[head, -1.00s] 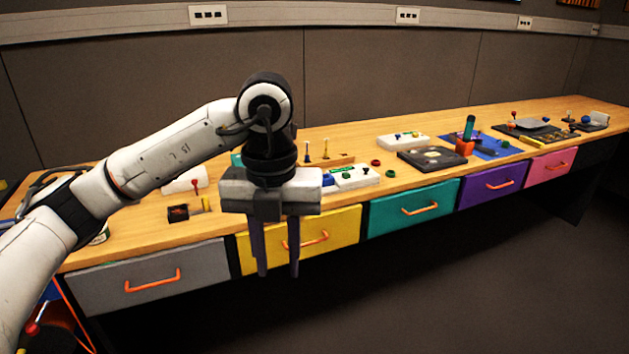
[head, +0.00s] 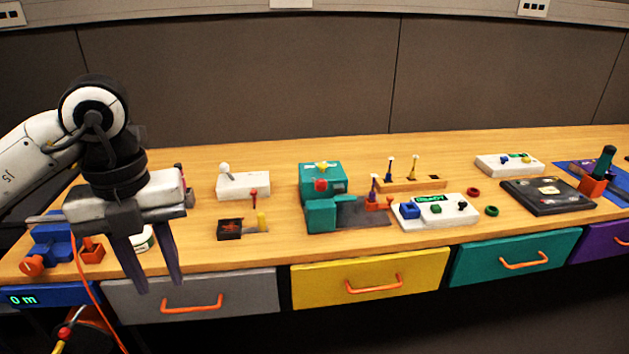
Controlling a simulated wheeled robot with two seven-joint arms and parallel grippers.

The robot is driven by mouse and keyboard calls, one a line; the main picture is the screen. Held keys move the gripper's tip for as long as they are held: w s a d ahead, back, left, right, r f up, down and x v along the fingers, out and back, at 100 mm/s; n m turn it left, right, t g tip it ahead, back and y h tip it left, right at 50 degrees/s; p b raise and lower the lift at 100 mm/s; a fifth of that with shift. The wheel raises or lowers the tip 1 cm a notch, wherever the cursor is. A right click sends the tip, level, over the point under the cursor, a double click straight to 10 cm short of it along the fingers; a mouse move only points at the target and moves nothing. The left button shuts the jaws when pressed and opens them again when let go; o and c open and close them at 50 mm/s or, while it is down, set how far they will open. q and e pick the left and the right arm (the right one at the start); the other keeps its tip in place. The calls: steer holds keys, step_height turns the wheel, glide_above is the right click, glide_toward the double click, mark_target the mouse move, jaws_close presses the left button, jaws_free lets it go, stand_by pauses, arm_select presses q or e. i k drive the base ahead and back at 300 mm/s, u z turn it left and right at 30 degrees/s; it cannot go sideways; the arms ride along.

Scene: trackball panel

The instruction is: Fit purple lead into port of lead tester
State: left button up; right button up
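A thin purple upright piece (head: 374,186) with a pale tip stands beside a red block near the middle of the bench; it may be the purple lead, but it is too small to be sure. A white box (head: 464,218) with a green display, a blue block and small knobs lies to its right and may be the lead tester; its port cannot be made out. My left gripper (head: 160,286) hangs at the far left with its two dark fingers apart and empty, far from both. My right gripper is out of view.
A wooden rack (head: 428,182) holds blue and yellow upright pieces. A teal machine (head: 321,215) stands on a dark plate left of the purple piece. Red and green rings (head: 491,211) lie by the white box. Drawers (head: 370,291) line the bench front.

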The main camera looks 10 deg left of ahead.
mark_target(415, 215)
steer(key=u, duration=0.05)
steer(key=i, duration=0.8)
steer(key=z, duration=0.75)
steer(key=i, duration=0.45)
steer(key=z, duration=0.5)
